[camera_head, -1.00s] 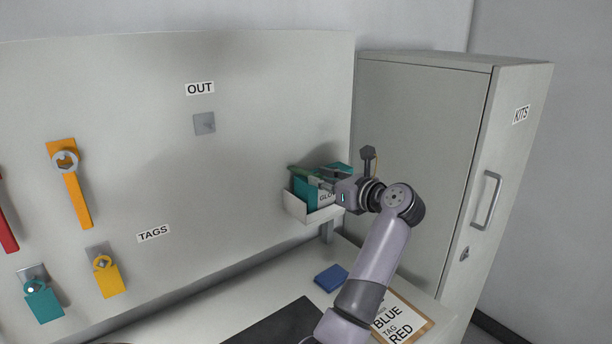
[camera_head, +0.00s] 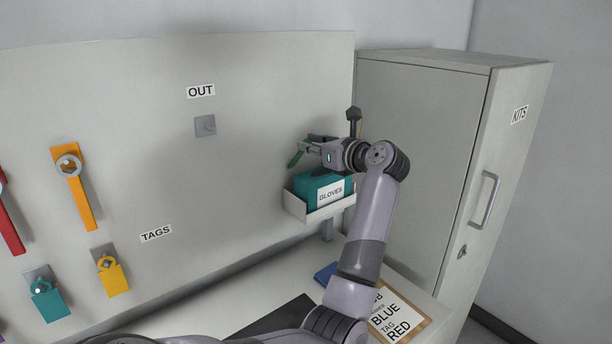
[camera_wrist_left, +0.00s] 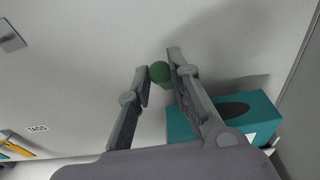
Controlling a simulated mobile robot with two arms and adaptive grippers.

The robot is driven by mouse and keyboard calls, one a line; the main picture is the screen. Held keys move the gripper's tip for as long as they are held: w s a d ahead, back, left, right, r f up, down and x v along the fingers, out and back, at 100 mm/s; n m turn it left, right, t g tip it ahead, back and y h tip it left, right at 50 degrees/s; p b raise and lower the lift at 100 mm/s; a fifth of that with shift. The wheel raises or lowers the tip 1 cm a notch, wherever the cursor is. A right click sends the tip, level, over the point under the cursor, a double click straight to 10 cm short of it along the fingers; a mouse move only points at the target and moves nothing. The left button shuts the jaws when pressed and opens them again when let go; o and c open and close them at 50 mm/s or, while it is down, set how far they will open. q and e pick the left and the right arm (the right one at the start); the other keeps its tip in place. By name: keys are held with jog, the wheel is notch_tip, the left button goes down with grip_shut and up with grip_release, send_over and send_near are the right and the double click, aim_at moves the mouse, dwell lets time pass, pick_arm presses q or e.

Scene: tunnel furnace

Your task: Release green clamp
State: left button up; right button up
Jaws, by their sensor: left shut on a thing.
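My left gripper (camera_head: 308,146) is shut on the green clamp (camera_head: 296,155), above the glove box and in front of the board. In the left wrist view the clamp shows as a dark green rounded end (camera_wrist_left: 160,72) between the fingertips of my left gripper (camera_wrist_left: 158,74); the rest of it is mostly hidden. An empty grey hook plate (camera_head: 205,126) is on the board under the OUT label (camera_head: 201,91), left of the gripper. My right gripper is not in view.
A teal GLOVES box (camera_head: 308,187) sits in a white wall holder (camera_head: 296,208) just below the gripper. A grey cabinet (camera_head: 425,150) stands close on the right. Wrenches and tags hang at left. The board between OUT and the gripper is clear.

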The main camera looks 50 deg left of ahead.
aim_at(288, 129)
pick_arm(q)
jog(key=shift+w+a+r, duration=0.1)
jog(key=shift+a+r, duration=0.55)
jog(key=shift+a, duration=0.25)
jog(key=shift+w+a+r, duration=0.1)
jog(key=shift+a+r, duration=0.15)
jog(key=shift+a, duration=0.6)
jog(key=shift+w+a+r, duration=0.1)
jog(key=shift+a+r, duration=0.1)
jog(key=shift+a, duration=1.1)
jog(key=o, duration=0.8)
jog(key=shift+f, duration=0.1)
jog(key=shift+c, duration=0.2)
jog(key=shift+s+d+r+b, duration=0.15)
jog(key=shift+d+b, duration=0.3)
jog(key=shift+d, duration=0.9)
jog(key=shift+s+d+r+b, duration=0.1)
jog(key=shift+d+r+b, duration=0.25)
jog(key=shift+d, duration=1.3)
